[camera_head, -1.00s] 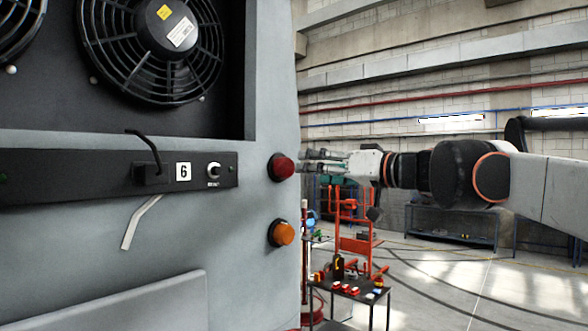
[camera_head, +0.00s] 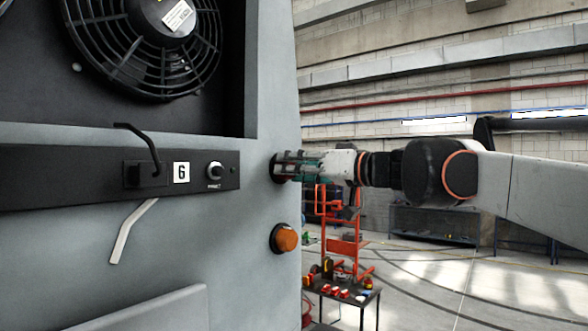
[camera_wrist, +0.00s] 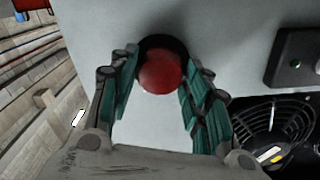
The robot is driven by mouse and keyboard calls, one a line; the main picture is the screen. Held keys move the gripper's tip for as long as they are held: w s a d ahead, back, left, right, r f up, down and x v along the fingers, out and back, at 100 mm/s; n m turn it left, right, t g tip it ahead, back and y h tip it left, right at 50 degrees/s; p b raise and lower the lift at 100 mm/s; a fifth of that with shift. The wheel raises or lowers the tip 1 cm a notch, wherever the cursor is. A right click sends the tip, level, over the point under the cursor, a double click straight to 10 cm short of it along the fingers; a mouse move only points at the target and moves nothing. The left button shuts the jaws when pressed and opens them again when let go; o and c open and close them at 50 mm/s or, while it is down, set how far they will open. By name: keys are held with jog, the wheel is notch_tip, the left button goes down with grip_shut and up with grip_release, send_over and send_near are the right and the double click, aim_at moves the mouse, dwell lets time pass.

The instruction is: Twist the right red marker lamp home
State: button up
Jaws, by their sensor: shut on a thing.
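The right red marker lamp (camera_wrist: 160,72) is a round red dome in a dark round base on the grey coach panel. In the wrist view it sits between the two fingertips of my gripper (camera_wrist: 160,78), with green-padded fingers along both sides. The jaws are shut on the lamp. In the head view my gripper (camera_head: 284,167) reaches in from the right to the panel edge, and its fingers hide the red dome. Only the dark base (camera_head: 274,168) shows behind them.
An orange lamp (camera_head: 285,238) sits just below on the same panel. A black strip (camera_head: 100,178) with a switch and the number 6 lies to the left, under a fan (camera_head: 150,40). A small table (camera_head: 345,292) with parts stands behind. The floor on the right is open.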

jog(key=shift+m, duration=1.6)
jog(key=o, duration=1.1)
jog(key=shift+d, duration=0.1)
jog(key=v, duration=0.7)
jog(key=shift+s+d, duration=0.15)
jog(key=shift+s, duration=0.05)
